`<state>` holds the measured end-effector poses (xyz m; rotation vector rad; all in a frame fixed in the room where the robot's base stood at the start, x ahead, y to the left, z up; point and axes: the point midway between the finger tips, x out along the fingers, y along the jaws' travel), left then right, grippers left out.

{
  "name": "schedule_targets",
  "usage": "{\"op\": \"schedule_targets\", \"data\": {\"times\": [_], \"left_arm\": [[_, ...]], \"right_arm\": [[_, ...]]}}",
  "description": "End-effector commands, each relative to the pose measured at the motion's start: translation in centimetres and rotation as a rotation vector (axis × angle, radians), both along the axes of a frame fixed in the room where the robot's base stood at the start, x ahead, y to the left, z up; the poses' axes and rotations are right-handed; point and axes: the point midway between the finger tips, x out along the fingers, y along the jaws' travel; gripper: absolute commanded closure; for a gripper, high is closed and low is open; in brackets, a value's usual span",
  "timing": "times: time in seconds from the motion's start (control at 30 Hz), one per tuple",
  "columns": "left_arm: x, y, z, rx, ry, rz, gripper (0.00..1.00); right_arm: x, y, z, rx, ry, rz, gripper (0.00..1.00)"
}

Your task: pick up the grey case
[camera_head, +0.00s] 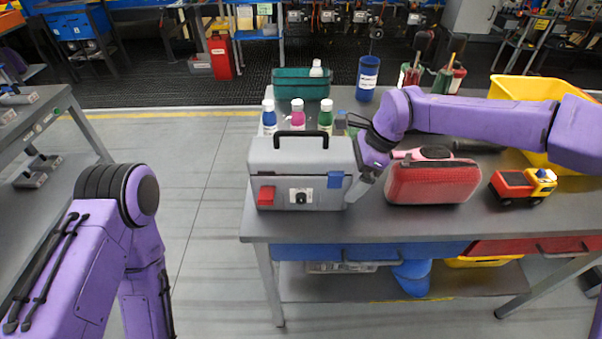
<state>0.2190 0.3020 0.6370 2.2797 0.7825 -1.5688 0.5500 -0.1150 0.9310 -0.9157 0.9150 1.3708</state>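The grey case (262,158) stands upright at the front left of the table, with a black handle on top. A red latch, a blue latch and a black dial show on its front. My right gripper (361,188) points down at the case's right edge, just right of the blue latch. It covers part of that edge; I cannot tell whether it touches the case. Its fingers are small and seen at an angle, so their opening is unclear. My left arm hangs at the left, away from the table, and its gripper is out of the picture.
Right of the case are a red case (433,182), a toy truck (522,186) and a yellow bin (520,88). Behind it stand several small bottles (298,116), a green bin (290,86) and a blue cup (367,78). The floor (205,190) left of the table is clear.

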Motion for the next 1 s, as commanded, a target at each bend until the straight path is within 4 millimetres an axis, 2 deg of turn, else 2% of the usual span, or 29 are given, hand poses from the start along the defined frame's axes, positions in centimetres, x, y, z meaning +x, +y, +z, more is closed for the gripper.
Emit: {"op": "schedule_targets", "data": {"times": [0.03,0.07,0.37,0.47,0.6,0.87,1.0], "left_arm": [[0.0,0.0,0.0,0.000,0.000,0.000,0.00],[0.0,0.0,0.0,0.000,0.000,0.000,0.00],[0.0,0.0,-0.1,0.000,0.000,0.000,0.00],[0.0,0.0,-0.5,0.000,0.000,0.000,0.00],[0.0,0.0,-1.2,0.000,0.000,0.000,0.00],[0.0,0.0,-2.6,0.000,0.000,0.000,0.00],[0.0,0.0,-3.7,0.000,0.000,0.000,0.00]], "right_arm": [[0.0,0.0,0.0,0.000,0.000,-0.001,0.62],[0.0,0.0,0.0,0.000,0.000,-0.001,0.70],[0.1,0.0,0.5,0.003,-0.004,-0.002,0.70],[0.1,0.0,1.2,0.004,-0.005,-0.002,0.70],[0.2,0.0,3.2,0.006,-0.006,-0.003,0.70],[-4.6,1.0,8.8,0.006,-0.008,0.001,0.70],[-8.4,1.7,10.5,0.004,-0.005,0.002,0.70]]}}
